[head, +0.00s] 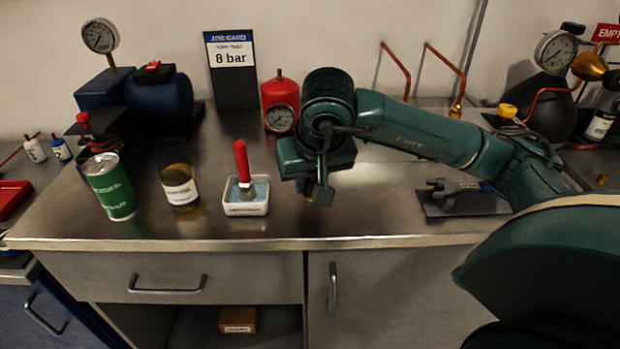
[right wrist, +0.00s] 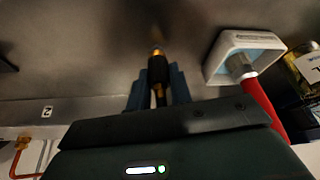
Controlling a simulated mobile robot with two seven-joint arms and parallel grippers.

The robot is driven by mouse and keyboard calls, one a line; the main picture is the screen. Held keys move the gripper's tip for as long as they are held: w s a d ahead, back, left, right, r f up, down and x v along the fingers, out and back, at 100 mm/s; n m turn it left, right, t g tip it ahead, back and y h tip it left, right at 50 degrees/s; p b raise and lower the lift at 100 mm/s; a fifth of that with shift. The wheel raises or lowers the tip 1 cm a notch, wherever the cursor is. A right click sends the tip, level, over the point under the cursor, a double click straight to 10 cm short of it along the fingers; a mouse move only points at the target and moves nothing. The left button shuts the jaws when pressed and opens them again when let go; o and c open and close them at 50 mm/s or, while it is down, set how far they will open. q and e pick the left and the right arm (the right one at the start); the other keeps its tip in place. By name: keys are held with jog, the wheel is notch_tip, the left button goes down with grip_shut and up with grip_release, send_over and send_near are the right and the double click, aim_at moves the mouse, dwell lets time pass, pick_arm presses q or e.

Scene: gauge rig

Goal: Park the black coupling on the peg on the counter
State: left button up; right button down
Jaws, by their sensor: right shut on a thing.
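My right gripper (head: 318,196) hangs over the counter (head: 370,215), right of the white dish. In the right wrist view its fingers (right wrist: 158,92) are shut on the black coupling (right wrist: 157,70), a dark sleeve with brass ends. The coupling points away from the gripper, over the bare metal top. In the head view my gripper mostly hides it; only a small brass-coloured bit shows beside the fingers. I cannot make out the peg in either view; it may be hidden behind my gripper. My left gripper is not in view.
The white dish (head: 246,209) with a red-handled brush (head: 242,165) stands close left of my right gripper. A bottle (head: 179,185) and a green can (head: 109,186) are further left. A red gauge cylinder (head: 280,100) stands behind. A dark mat with a wrench (head: 447,194) lies right.

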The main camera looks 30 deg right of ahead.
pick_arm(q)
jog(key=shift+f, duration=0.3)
pick_arm(e)
jog(key=shift+f, duration=0.15)
jog(key=c, duration=1.4)
grip_release()
jog(key=shift+c, duration=0.2)
jog(key=shift+o, duration=0.6)
jog(key=o, duration=0.5)
jog(key=shift+c, duration=0.2)
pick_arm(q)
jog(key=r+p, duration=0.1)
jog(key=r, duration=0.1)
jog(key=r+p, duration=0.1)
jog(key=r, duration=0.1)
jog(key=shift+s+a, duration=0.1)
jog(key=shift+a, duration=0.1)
pick_arm(e)
jog(key=v, duration=1.3)
